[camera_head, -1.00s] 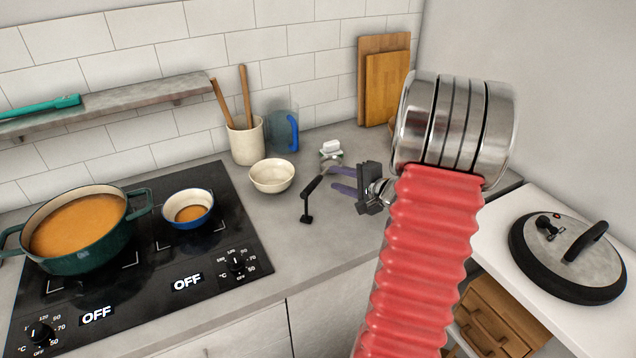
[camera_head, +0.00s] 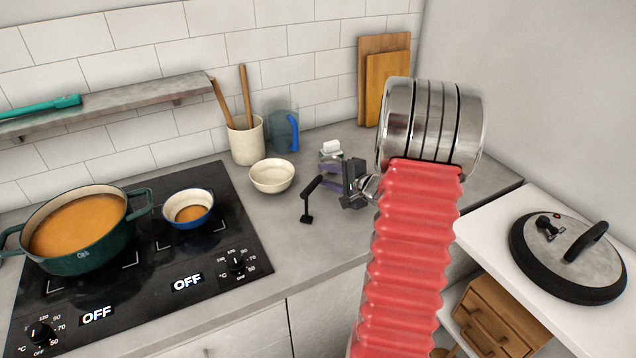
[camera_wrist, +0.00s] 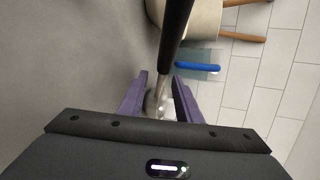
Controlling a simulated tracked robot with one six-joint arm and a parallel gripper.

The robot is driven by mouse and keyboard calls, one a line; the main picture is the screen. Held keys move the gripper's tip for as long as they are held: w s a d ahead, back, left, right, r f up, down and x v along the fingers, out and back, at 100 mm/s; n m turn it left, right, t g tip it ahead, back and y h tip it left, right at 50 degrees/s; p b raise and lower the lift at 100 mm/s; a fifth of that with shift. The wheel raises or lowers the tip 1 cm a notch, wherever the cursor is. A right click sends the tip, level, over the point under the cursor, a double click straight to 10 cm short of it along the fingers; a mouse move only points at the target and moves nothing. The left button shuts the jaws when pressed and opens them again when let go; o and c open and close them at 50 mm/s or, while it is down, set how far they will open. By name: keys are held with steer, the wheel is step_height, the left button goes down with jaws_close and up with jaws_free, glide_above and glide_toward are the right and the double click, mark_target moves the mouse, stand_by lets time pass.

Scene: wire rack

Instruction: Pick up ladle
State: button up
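My gripper (camera_head: 323,175) comes in from the right, just beside the upper end of the handle. In the wrist view my gripper (camera_wrist: 161,76) is open, with a gap between each finger and the metal neck. The ladle's metal end is largely hidden in the head view.
A cream bowl (camera_head: 272,175) stands close to the left. Behind are a utensil crock (camera_head: 246,142), a blue-handled jug (camera_head: 282,128) and a small white-topped item (camera_head: 331,148). The hob with a green pot (camera_head: 85,250) is farther left. The counter in front is clear.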

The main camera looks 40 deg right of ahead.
steer(key=shift+c, duration=0.2)
jaws_close()
stand_by(0.4)
